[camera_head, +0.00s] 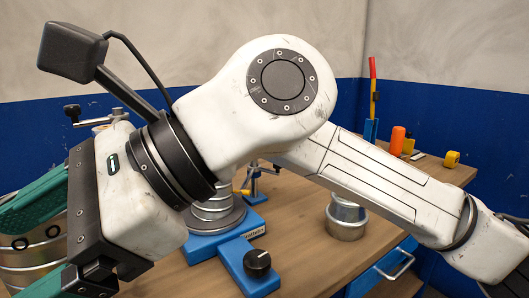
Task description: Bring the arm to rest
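My arm crosses the whole view, bent at a large white joint in the middle. My gripper (25,250) is at the left edge, pointing left and down, its two green fingers spread well apart. The fingertips run toward or past the picture's edge. A ribbed metal duct piece (32,265) shows between and behind the fingers. It is wider than the gap, and I cannot tell whether the fingers touch it.
A wooden workbench (300,235) carries a blue fixture (225,248) with a black knob (257,263) and a metal collar (346,217). An orange cylinder (397,141), a yellow tape roll (452,158) and a red-handled tool (373,70) are at the back right. A blue drawer (385,270) is below.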

